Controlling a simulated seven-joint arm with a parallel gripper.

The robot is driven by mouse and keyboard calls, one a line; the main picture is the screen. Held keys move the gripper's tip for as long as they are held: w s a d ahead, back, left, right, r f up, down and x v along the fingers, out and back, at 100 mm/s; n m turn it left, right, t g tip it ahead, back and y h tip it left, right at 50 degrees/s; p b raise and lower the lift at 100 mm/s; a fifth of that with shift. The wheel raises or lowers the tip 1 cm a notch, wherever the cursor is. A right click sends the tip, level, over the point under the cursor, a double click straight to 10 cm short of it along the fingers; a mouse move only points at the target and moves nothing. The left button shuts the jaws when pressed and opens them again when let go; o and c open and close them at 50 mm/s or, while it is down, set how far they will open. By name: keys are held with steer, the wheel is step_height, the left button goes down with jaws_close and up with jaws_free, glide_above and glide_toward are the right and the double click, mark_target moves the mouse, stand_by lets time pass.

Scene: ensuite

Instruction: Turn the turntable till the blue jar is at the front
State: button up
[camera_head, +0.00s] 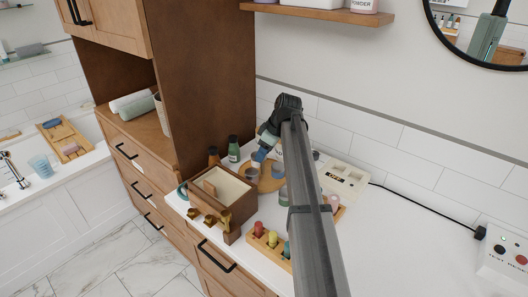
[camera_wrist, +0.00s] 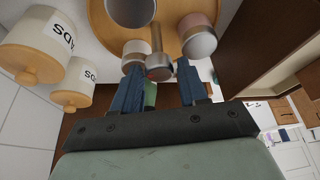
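The round wooden turntable (camera_head: 271,182) is on the white counter in the head view, partly hidden by my arm. Its rim also shows at the top of the wrist view (camera_wrist: 103,25). In the wrist view it carries a pink jar (camera_wrist: 195,22) with a metal lid, a pale jar (camera_wrist: 136,47) and a large metal-lidded jar (camera_wrist: 131,10). A small metal knob (camera_wrist: 160,67) shows between my fingertips; I cannot tell if they touch it. My gripper (camera_wrist: 160,82) is open, its blue fingers apart, over the turntable. I cannot make out which jar is blue.
A wooden box (camera_head: 222,193) stands left of the turntable, with a green bottle (camera_head: 234,150) behind. A rack of colored bottles (camera_head: 270,241) is in front. A cream tray (camera_head: 343,178) is to the right. Pale labeled canisters (camera_wrist: 36,45) show in the wrist view.

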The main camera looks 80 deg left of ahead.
jaws_close()
steer(key=shift+m, duration=0.5)
steer(key=shift+s+d+m+t+y, duration=0.1)
steer(key=shift+m+t+y, duration=0.25)
steer(key=shift+m, duration=0.7)
steer(key=shift+s+d+m+t+y, duration=0.1)
steer(key=shift+m+t+y, duration=0.25)
steer(key=shift+m, duration=0.7)
steer(key=shift+m+t+y, duration=0.4)
steer(key=shift+m+t, duration=0.4)
steer(key=shift+m, duration=1.6)
steer(key=shift+s+m+t, duration=0.1)
steer(key=shift+m+t, duration=0.4)
steer(key=shift+m, duration=0.8)
steer(key=shift+s+m+t, duration=0.1)
steer(key=shift+m+t, duration=0.4)
steer(key=shift+m, duration=0.8)
steer(key=shift+s+a+m+t+h, duration=0.1)
steer(key=shift+m+t+h, duration=0.45)
steer(key=shift+m, duration=1.35)
steer(key=shift+m+t, duration=0.25)
steer(key=shift+m, duration=0.25)
